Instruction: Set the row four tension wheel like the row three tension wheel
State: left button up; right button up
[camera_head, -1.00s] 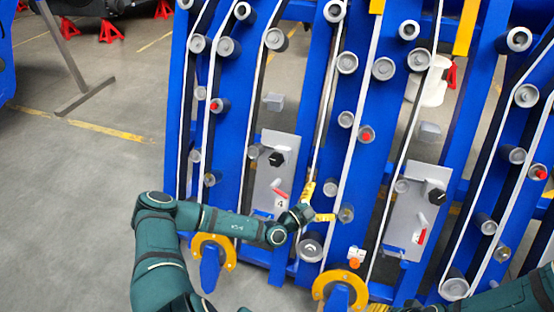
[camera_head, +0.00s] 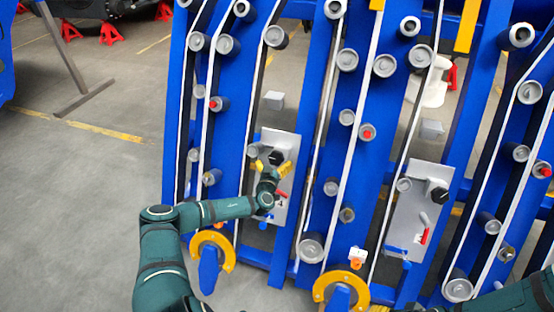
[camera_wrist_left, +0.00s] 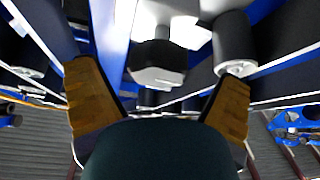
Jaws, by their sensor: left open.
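The row four plate (camera_head: 280,139) is grey, with a black knob (camera_head: 276,157), a red-handled lever (camera_head: 282,194) and a grey roller (camera_head: 254,149) at its left edge. My left gripper (camera_head: 271,167) is open in front of this knob, its yellow fingers spread to either side. In the left wrist view, the dark faceted knob (camera_wrist_left: 158,66) lies between the open fingertips, with a dark roller (camera_wrist_left: 234,42) near the right finger. Contact cannot be told. The row three plate (camera_head: 405,222) has its black knob (camera_head: 437,194), roller (camera_head: 404,185) and red-handled lever (camera_head: 424,236) in plain view. My right gripper is out of view.
Blue upright beams (camera_head: 309,120) with white belts and several grey rollers flank the plates. Yellow round brackets (camera_head: 341,291) stick out low in front. Open grey floor (camera_head: 80,200) lies to the left. My right arm shows at the lower right edge.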

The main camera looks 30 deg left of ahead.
aim_at(277, 156)
pick_arm(q)
jog(key=shift+b+x, duration=0.45)
jog(key=shift+x, duration=1.55)
jog(key=shift+c, duration=0.2)
jog(key=c, duration=1.2)
